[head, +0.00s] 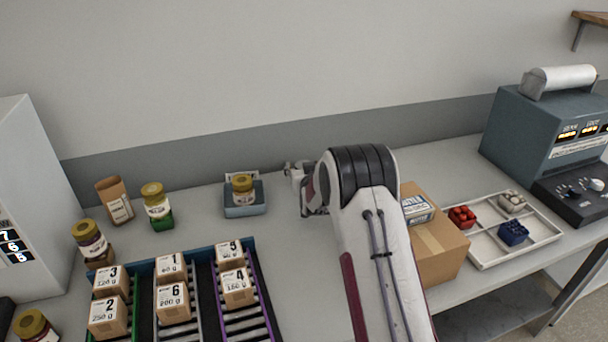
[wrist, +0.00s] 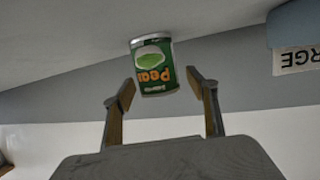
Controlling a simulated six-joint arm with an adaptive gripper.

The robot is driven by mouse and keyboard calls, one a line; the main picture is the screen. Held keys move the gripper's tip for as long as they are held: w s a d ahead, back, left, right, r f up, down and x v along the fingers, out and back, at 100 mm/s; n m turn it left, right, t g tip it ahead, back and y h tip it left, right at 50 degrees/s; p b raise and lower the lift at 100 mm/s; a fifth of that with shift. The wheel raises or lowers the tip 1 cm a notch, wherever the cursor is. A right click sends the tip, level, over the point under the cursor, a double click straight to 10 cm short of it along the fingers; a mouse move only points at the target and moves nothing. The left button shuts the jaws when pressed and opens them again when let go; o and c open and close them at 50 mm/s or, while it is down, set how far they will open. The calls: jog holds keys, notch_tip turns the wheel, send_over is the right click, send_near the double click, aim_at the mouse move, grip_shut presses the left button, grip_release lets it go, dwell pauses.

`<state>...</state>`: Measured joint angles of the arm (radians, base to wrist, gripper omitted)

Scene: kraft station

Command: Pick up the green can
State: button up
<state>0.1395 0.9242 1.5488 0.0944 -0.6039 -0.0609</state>
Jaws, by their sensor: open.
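The green can (wrist: 153,66) shows in the wrist view, upside down, with a "Peas" label and a silver rim. My gripper (wrist: 161,84) is open, with one finger on each side of the can's lower part in the picture. A gap shows between the can and each finger; I cannot tell how far the can lies beyond the fingertips. In the head view my gripper (head: 308,190) is partly hidden behind my arm near the back of the table, and the can is not visible there.
A blue tray (head: 245,211) with a jar stands left of my gripper. A cardboard box (head: 438,245) and a white divided tray (head: 490,250) stand to the right. Numbered boxes on roller lanes (head: 240,286) and several jars are at left.

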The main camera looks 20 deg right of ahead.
dwell(0.5)
jog(key=c, duration=1.3)
jog(key=shift+c, duration=0.2)
jog(key=shift+r, duration=0.1)
jog(key=shift+r, duration=4.9)
